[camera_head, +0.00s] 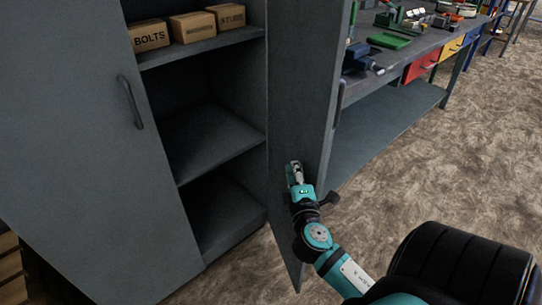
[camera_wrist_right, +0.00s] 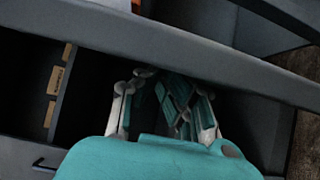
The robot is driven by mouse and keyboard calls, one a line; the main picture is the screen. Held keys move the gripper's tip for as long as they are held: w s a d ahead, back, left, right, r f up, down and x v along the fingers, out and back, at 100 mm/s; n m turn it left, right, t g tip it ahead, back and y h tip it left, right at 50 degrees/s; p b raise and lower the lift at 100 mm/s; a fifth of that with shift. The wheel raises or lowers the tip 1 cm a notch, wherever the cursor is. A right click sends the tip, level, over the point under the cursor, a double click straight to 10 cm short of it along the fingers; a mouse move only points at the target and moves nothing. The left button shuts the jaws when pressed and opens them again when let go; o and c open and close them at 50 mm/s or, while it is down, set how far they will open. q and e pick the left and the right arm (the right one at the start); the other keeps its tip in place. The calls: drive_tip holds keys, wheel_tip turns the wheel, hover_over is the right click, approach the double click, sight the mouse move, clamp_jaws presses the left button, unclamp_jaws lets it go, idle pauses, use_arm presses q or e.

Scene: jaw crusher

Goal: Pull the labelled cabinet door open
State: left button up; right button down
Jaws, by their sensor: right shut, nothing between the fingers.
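The grey cabinet's right door (camera_head: 298,75) stands swung out, with its inner face towards the shelves and its free edge towards me. Its dark handle (camera_head: 338,107) shows on the outer side. The left door (camera_head: 75,130) is shut and has a dark handle (camera_head: 130,102). I see no label on either door. My right gripper (camera_head: 294,168) is shut and empty, at the inner face of the right door, low down; I cannot tell if it touches. In the right wrist view its fingers (camera_wrist_right: 178,95) come together. My left gripper is not in view.
Inside the cabinet, boxes marked BOLTS (camera_head: 149,36) and STUDS (camera_head: 229,17) and one between them stand on the upper shelf; lower shelves look empty. A workbench (camera_head: 400,65) with tools and coloured drawers stands right of the door. The floor (camera_head: 460,160) at right is clear.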

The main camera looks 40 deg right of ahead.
drive_tip(key=s+d+n+t+y, duration=0.1)
drive_tip(key=s+d+y, duration=0.1)
drive_tip(key=d, duration=0.7)
drive_tip(key=shift+s+n+t+y, duration=0.3)
drive_tip(key=shift+s+n+y, duration=0.1)
drive_tip(key=shift+s, duration=0.45)
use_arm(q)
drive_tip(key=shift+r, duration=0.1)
